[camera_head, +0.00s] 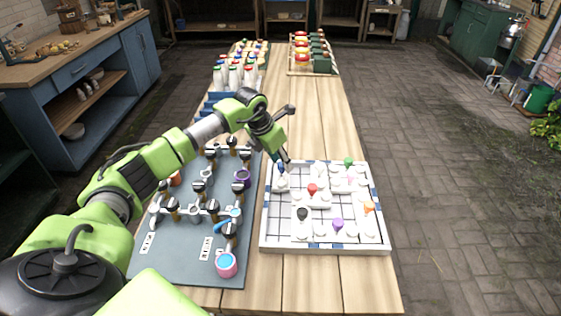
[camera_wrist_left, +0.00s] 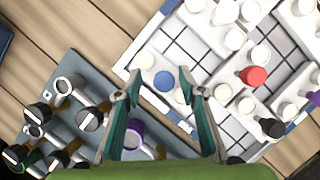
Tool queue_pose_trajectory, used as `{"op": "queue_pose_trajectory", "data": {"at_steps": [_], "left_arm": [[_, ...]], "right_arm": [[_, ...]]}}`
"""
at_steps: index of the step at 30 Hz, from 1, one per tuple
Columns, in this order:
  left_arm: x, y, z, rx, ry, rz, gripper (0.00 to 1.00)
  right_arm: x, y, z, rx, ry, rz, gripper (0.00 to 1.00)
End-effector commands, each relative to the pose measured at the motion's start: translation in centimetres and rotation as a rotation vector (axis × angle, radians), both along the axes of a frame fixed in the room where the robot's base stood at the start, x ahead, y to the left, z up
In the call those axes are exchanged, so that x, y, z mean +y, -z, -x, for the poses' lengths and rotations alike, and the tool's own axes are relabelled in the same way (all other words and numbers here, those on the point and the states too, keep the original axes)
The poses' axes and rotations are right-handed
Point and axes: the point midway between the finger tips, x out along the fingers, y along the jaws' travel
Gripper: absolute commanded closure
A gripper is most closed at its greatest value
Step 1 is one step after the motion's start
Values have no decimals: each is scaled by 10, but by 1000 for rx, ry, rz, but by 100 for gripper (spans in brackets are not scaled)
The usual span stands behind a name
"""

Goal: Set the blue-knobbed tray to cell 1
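The blue-knobbed tray is a small white piece with round cups at the far left corner of the white gridded board (camera_head: 325,252). Its white body (camera_head: 281,183) shows just below my left gripper (camera_head: 284,163) in the head view. In the left wrist view its blue knob (camera_wrist_left: 164,81) lies between and beyond the two teal fingertips of my left gripper (camera_wrist_left: 160,76). The fingers are apart, with the knob not clasped. Cell numbers are not readable. My right gripper is not in view.
Other trays on the board have red (camera_head: 312,189), black (camera_head: 302,214), purple (camera_head: 337,224), orange (camera_head: 369,206) and green (camera_head: 348,161) knobs. A grey panel with several black-handled taps (camera_head: 200,212) stands left of the board. Bottles (camera_head: 235,76) stand farther back. Bare wood lies behind the board.

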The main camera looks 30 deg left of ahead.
Motion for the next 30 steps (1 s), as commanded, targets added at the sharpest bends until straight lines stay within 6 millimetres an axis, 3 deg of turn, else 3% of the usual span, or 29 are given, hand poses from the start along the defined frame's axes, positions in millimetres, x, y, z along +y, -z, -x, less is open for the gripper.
{"op": "queue_pose_trajectory", "data": {"at_steps": [8,24,30], "left_arm": [[-1,-4,2,3,2,2,63],[9,-96,38,-1,1,1,63],[10,-109,44,2,1,1,63]], "right_arm": [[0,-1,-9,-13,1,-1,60],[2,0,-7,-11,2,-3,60],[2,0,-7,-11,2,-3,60]]}}
